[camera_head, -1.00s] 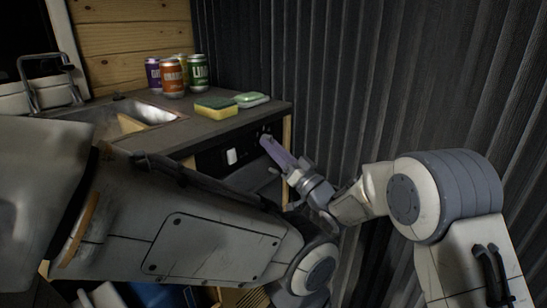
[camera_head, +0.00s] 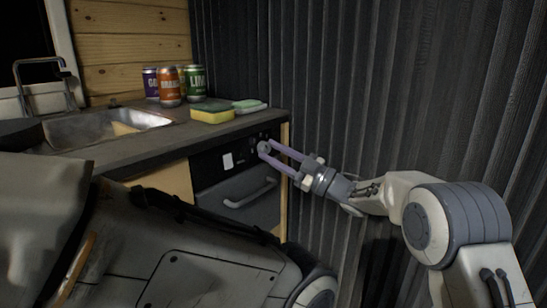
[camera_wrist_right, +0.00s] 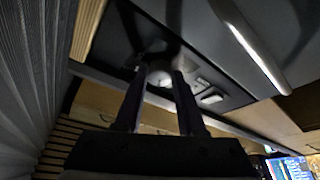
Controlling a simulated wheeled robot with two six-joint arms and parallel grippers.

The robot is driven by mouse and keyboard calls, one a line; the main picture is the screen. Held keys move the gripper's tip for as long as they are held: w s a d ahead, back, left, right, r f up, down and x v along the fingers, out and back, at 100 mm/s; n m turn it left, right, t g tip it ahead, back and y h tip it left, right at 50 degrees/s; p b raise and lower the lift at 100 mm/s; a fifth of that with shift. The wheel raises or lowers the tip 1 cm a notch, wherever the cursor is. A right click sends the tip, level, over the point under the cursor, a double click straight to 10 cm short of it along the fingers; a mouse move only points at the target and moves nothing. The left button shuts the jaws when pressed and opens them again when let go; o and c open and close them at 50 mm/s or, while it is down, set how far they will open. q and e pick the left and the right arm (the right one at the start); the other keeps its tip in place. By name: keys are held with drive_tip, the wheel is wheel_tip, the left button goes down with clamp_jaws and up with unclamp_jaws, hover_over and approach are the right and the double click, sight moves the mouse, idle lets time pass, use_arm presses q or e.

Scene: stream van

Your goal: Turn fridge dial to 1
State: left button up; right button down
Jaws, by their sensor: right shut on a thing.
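The fridge (camera_head: 236,205) is a dark unit under the counter with a black control panel along its top. My right gripper (camera_head: 266,149) reaches the panel from the right and is shut on the round fridge dial. The dial (camera_wrist_right: 157,75) shows as a pale round knob between the two fingers in the right wrist view, where the gripper also shows (camera_wrist_right: 159,76). The fingers hide part of the dial, and no numbers on it can be read. My left arm fills the lower left of the head view; its gripper is not seen.
A pale switch (camera_head: 228,160) sits on the panel left of the dial. The fridge handle (camera_head: 250,194) is below. Cans (camera_head: 170,87) and a sponge (camera_head: 211,114) stand on the counter (camera_head: 150,143), near a sink (camera_head: 105,127). A corrugated wall (camera_head: 400,90) is close on the right.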

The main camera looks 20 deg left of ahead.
drive_tip(key=n+g, duration=0.1)
drive_tip(key=n, duration=0.1)
drive_tip(key=n+g, duration=0.1)
drive_tip(key=shift+w+r+n+h, duration=0.1)
drive_tip(key=shift+w+n+h, duration=0.05)
drive_tip(key=shift+n+h, duration=0.2)
drive_tip(key=n+g, duration=0.1)
drive_tip(key=n, duration=0.2)
drive_tip(key=shift+r+n+h+p, duration=0.15)
drive_tip(key=shift+n+h+p, duration=0.1)
drive_tip(key=shift+h+p, duration=0.1)
drive_tip(key=n+h, duration=0.1)
drive_tip(key=n, duration=0.2)
drive_tip(key=n+h+p, duration=0.1)
drive_tip(key=n, duration=0.1)
drive_tip(key=shift+w+r+n+g, duration=0.1)
drive_tip(key=shift+r+n+g, duration=0.1)
drive_tip(key=shift+n+g, duration=0.15)
drive_tip(key=shift+n, duration=0.25)
drive_tip(key=c, duration=0.5)
unclamp_jaws()
drive_tip(key=shift+f, duration=0.1)
